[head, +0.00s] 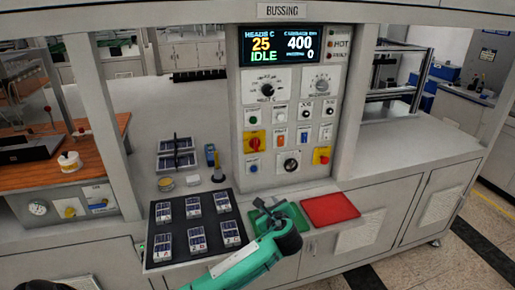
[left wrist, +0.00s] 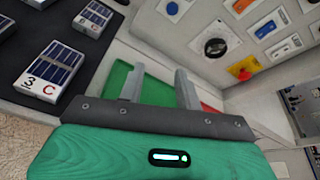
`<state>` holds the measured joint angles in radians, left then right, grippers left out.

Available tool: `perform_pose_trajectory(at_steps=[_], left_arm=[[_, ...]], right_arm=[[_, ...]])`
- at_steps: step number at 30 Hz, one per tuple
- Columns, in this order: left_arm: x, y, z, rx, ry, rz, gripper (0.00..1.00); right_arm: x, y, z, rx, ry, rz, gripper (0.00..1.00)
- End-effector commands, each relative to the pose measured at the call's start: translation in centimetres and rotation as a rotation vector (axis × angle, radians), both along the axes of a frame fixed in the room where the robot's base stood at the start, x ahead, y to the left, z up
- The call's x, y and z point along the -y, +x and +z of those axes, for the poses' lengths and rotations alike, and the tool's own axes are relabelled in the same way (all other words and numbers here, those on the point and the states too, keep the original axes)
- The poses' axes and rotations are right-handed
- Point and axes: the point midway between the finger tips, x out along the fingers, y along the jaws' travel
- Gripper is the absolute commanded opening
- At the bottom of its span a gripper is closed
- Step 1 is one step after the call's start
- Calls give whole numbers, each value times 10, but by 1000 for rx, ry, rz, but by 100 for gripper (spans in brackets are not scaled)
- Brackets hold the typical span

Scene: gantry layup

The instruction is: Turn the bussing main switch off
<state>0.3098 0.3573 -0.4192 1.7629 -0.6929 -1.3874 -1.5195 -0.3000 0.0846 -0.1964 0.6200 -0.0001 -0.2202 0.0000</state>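The bussing panel (head: 289,105) stands upright under a "BUSSING" sign, its screen (head: 281,46) lit and showing "IDLE". A red knob on a yellow plate (head: 254,143) sits at its left side. A second red knob on yellow (head: 321,156) is at its lower right, also in the left wrist view (left wrist: 241,71). A black rotary knob (head: 291,162) is between them, also in the left wrist view (left wrist: 215,47). Labels are too small to tell which is the main switch. My left gripper (head: 265,208) is open and empty (left wrist: 159,72), over the green tray, below and apart from the panel. My right gripper is out of view.
A black mat (head: 180,205) with several small solar-cell pieces lies left of my left gripper. A green tray (head: 294,215) and a red tray (head: 330,209) lie in front of the panel. A dark stand with a blue-topped tool (head: 211,155) is left of the panel.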

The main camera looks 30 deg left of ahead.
Motion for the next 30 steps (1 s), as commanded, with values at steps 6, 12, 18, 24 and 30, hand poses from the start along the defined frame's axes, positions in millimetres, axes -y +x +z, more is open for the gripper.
perform_pose_trajectory(at_steps=[6,12,18,24,30], left_arm=[[-26,45,95,-73,405,-1,35],[-36,57,126,-113,539,17,35],[-56,74,129,-118,546,20,35],[-87,100,129,-118,544,19,35],[-114,123,128,-117,542,19,35]], right_arm=[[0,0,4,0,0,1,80],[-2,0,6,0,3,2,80],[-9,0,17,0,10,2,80],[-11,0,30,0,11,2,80],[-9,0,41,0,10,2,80]])
